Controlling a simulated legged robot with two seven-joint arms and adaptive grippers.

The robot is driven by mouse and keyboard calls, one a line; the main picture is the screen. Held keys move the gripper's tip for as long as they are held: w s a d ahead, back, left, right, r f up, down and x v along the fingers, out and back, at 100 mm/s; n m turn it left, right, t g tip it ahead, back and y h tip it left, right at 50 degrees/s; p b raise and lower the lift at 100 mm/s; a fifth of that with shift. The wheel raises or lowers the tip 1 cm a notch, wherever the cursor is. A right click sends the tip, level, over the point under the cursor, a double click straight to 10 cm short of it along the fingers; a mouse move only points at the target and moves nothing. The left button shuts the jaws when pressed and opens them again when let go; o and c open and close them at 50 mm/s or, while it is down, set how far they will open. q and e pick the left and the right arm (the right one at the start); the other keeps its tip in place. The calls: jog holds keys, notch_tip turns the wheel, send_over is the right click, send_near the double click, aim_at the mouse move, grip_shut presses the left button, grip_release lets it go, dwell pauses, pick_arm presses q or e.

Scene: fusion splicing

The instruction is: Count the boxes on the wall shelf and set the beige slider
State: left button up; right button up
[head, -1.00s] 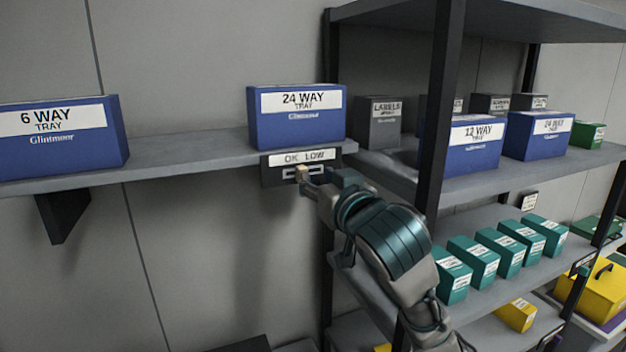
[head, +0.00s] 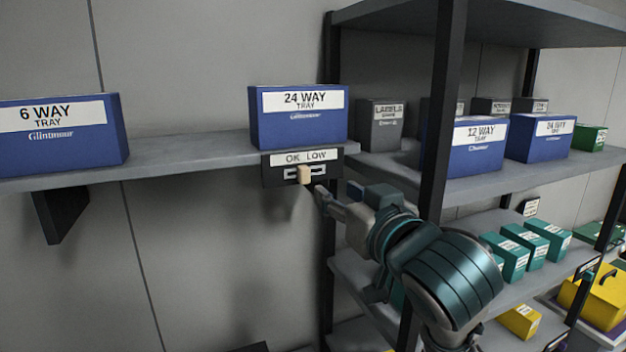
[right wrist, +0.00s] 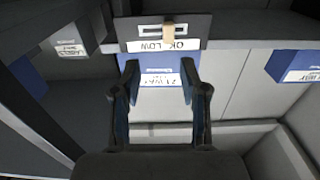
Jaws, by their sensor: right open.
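The beige slider (head: 304,176) sits near the middle of its slot in the dark panel (head: 270,178) marked "OK LOW", under the wall shelf (head: 190,150). Two blue boxes show on that shelf: a "6 WAY" tray box (head: 60,150), cut by the picture's left edge, and a "24 WAY" tray box (head: 298,128). My right gripper (head: 322,192) is open and empty, just right of and below the slider, apart from it. In the right wrist view the slider (right wrist: 168,34) and panel appear upside down beyond the open fingers (right wrist: 158,80). My left gripper is not in view.
A dark rack post (head: 438,120) stands close to my right arm. The rack on the right holds more blue boxes (head: 476,150), grey boxes (head: 380,125) and teal boxes (head: 525,242).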

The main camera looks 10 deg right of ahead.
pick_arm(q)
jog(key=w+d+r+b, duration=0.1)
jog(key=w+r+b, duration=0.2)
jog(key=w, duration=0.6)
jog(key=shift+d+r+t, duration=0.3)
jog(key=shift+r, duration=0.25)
pick_arm(e)
jog(key=s+d, duration=0.2)
jog(key=s, duration=0.8)
jog(key=shift+s, duration=0.1)
pick_arm(q)
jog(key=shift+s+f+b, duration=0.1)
jog(key=shift+b, duration=0.2)
pick_arm(e)
jog(key=s+d, duration=0.2)
jog(key=s, duration=0.9)
jog(key=shift+s+d+f, duration=0.15)
jog(key=shift+s+d, duration=0.1)
jog(key=shift+s, duration=0.05)
